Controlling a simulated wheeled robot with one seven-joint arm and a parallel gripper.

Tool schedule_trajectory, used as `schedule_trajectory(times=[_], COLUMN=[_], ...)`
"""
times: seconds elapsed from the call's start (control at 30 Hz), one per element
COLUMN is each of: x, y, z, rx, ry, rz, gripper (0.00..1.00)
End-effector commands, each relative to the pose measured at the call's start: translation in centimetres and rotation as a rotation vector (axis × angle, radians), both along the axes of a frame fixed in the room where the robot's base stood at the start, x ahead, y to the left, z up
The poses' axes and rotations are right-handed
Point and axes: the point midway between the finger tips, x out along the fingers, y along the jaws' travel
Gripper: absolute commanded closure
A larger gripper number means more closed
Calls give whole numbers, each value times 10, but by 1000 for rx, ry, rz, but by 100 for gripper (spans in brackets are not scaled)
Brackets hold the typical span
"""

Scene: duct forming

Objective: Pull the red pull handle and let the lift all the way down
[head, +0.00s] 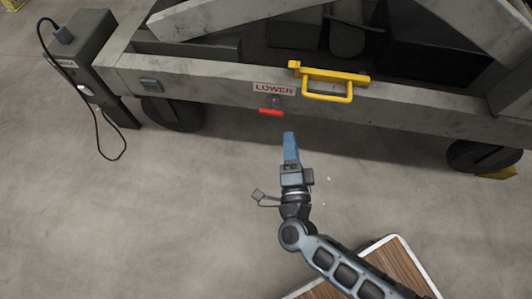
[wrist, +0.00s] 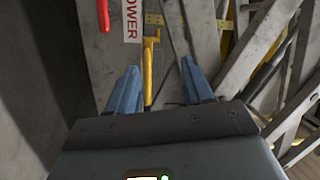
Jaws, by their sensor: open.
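The red pull handle (head: 271,113) hangs on the front beam of the lift (head: 200,82), just under a white label reading LOWER (head: 273,89). In the wrist view the red handle (wrist: 103,16) shows at the top left, next to the label (wrist: 132,20). My gripper (head: 289,135) is in front of the beam, below and a little right of the red handle in the head view. In the wrist view its two blue fingers (wrist: 158,75) are spread apart with nothing held between them. The red handle is outside the fingers and apart from them.
A yellow bar handle (head: 328,97) is fixed to the beam right of the label. It shows behind the fingers in the wrist view (wrist: 148,72). A grey control box (head: 88,45) with a hanging cable stands at the left. Grey floor (head: 150,220) in front is mostly clear.

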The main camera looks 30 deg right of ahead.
Motion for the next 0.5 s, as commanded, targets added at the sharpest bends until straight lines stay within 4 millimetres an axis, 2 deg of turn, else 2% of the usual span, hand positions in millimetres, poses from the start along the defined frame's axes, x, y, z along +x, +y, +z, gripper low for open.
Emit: schedule_trajectory(times=[0.03, 0.2, 0.33, 0.5], x=[21, 60, 76, 85], y=[7, 21, 27, 27], z=[-30, -73, -88, -92], rx=[53, 193, 248, 273], ry=[-16, -36, -41, -44], rz=[-29, -124, -171, -194], gripper=[49, 49, 49, 49])
